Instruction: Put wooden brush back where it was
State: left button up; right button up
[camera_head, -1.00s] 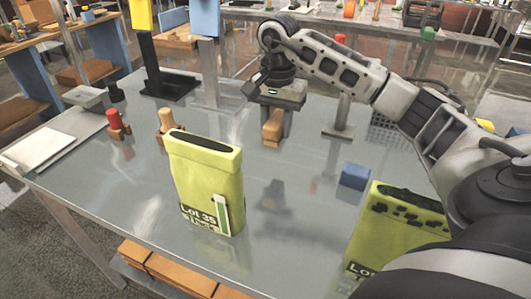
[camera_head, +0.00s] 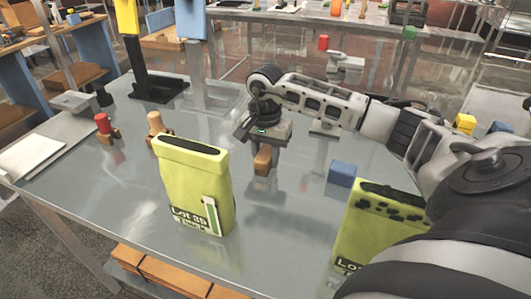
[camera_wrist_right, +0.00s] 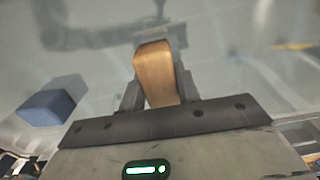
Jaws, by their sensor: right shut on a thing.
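The wooden brush (camera_head: 263,160) is a small orange-brown block in my right gripper (camera_head: 263,151), near the middle of the table in the head view. In the right wrist view the brush (camera_wrist_right: 157,75) sits between the two grey fingers of the right gripper (camera_wrist_right: 160,92). The gripper is shut on it and holds it above the table, with its shadow on the surface. The underside of the brush is hidden in the head view. My left gripper is not in view.
A yellow-green bag (camera_head: 195,185) stands front left of the gripper, another (camera_head: 375,225) front right. A blue block (camera_head: 342,173) lies to the right. A red-topped piece (camera_head: 104,126) and a wooden-knobbed piece (camera_head: 155,122) stand left. Grey table (camera_head: 110,190) is bare between them.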

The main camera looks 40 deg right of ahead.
aim_at(265, 151)
jog(key=o, duration=1)
jog(key=shift+r, duration=0.45)
notch_tip(265, 151, up, 11)
jog(key=shift+r+b, duration=0.2)
jog(key=shift+b, duration=0.4)
